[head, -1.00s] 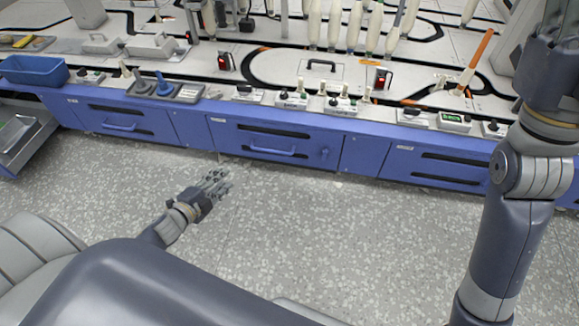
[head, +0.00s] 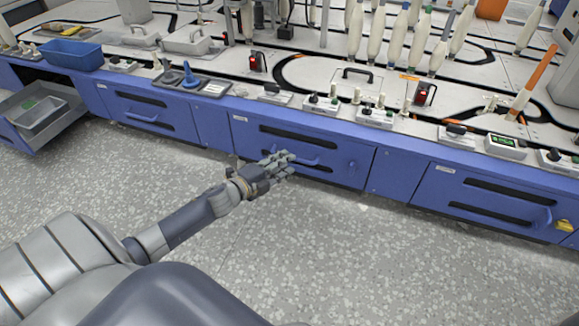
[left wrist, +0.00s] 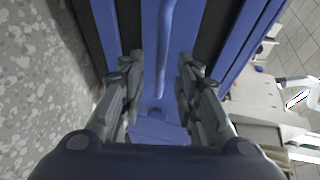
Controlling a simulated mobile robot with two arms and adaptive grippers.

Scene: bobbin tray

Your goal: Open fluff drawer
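The blue middle drawer (head: 335,161) is shut in the bench front, with two black slots and a blue bar handle (head: 310,161). I cannot read its label to tell whether it is the fluff drawer. My left gripper (head: 289,165) is in front of this drawer, at the left part of its handle. In the left wrist view my left gripper (left wrist: 161,68) is open, its fingers on either side of the handle bar (left wrist: 166,40). The bar runs between the fingers, apart from both. My right gripper is out of view.
More blue drawers stand shut to the left (head: 150,112) and right (head: 490,201). A grey drawer (head: 62,118) at far left is pulled out. A blue bin (head: 72,53) sits on the bench top. The speckled floor in front is clear.

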